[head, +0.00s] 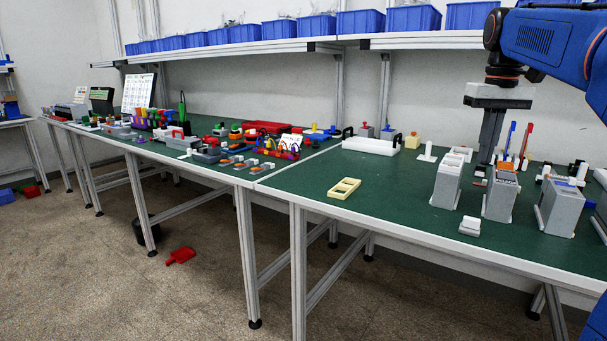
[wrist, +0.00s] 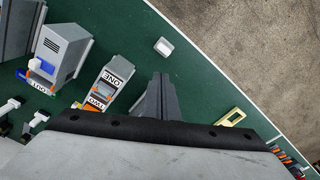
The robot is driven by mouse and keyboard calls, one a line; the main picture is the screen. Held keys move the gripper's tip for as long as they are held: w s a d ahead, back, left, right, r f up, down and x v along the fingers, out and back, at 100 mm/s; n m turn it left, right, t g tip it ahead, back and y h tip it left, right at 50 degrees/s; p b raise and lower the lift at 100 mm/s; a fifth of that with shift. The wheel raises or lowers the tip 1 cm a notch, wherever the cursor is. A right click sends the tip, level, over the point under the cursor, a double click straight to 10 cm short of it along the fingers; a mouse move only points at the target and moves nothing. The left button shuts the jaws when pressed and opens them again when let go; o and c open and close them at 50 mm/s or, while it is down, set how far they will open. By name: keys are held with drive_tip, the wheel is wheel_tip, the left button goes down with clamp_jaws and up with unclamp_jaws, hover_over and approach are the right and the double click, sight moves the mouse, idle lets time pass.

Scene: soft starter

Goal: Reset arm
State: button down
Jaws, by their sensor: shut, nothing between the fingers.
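My blue arm (head: 555,45) reaches in from the upper right of the head view. My gripper (head: 482,172) points down over the green table, just behind a grey box-shaped unit. Its fingers are together with nothing between them. In the wrist view my gripper (wrist: 167,82) shows its closed grey fingers at the centre. The grey unit (head: 499,195) stands beside the fingertips; it also shows in the wrist view (wrist: 107,85), with a top marked with words and an orange part. Whether the fingers touch it cannot be told.
More grey units (head: 447,180) (head: 561,207) stand on either side. A small white block (head: 470,226) and a cream frame (head: 344,188) lie in front and to the left. Upright pens (head: 526,140) stand behind. Bare green table (head: 390,195) lies left of the units.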

drive_tip(key=s+a+f+t, duration=0.1)
drive_tip(key=s+a+f, duration=0.3)
drive_tip(key=s+f, duration=0.5)
drive_tip(key=s+a+f+t, duration=0.1)
drive_tip(key=s+a+f, duration=0.3)
drive_tip(key=s+f, duration=0.5)
drive_tip(key=s+a+f+t, duration=0.2)
drive_tip(key=s+a+f, duration=0.2)
drive_tip(key=s+f, duration=0.5)
wheel_tip(320, 180, down, 3)
drive_tip(key=shift+a+n, duration=0.3)
drive_tip(key=shift+a, duration=0.1)
